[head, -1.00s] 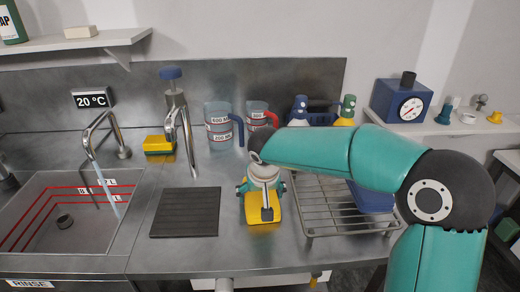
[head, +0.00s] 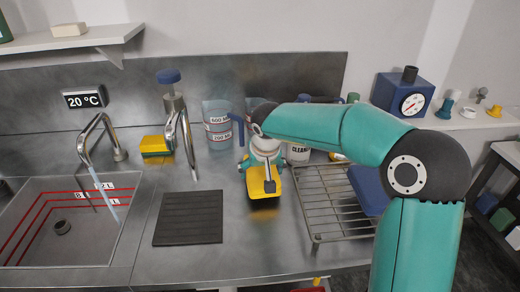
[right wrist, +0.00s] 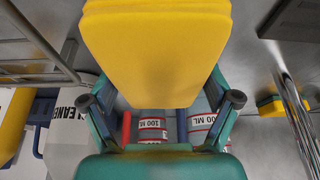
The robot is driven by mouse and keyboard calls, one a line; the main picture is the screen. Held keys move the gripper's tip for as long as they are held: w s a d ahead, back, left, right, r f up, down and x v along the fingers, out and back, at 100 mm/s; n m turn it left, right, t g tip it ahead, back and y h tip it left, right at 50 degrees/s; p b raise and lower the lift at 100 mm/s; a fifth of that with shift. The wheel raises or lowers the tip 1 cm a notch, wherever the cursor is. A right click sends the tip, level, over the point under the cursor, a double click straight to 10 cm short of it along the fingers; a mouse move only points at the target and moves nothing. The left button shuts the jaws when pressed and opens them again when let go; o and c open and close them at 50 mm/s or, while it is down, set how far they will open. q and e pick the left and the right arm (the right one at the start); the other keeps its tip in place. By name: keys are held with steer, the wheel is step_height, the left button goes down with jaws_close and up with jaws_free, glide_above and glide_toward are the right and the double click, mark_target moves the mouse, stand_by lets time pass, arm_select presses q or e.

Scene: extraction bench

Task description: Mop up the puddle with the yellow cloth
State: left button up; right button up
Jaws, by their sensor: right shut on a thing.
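My right gripper (head: 264,166) reaches over the steel counter from the right and is shut on the yellow cloth (head: 264,186). The cloth hangs below it as a flat, thick yellow piece, with a faint yellow reflection on the counter beneath and slightly in front, so it looks held above the surface. In the right wrist view the cloth (right wrist: 155,50) fills the upper middle, beyond the gripper's fingers (right wrist: 160,104). I cannot make out the puddle clearly on the shiny counter. My left gripper is not in view.
A dark ribbed mat (head: 188,218) lies left of the cloth, and a wire rack (head: 318,200) stands right of it. Measuring jugs (head: 217,128) and a sponge stack (head: 155,147) stand behind. Water runs from a tap (head: 84,140) into the sink (head: 75,254) at left.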

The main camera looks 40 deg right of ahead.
steer(key=shift+s+r+p, duration=0.2)
steer(key=shift+r+p, duration=0.1)
steer(key=shift+r, duration=0.4)
steer(key=shift+w+d+r+p, duration=0.15)
steer(key=shift+w+r+p, duration=0.05)
steer(key=shift+r+p, duration=1.35)
steer(key=shift+r, duration=0.5)
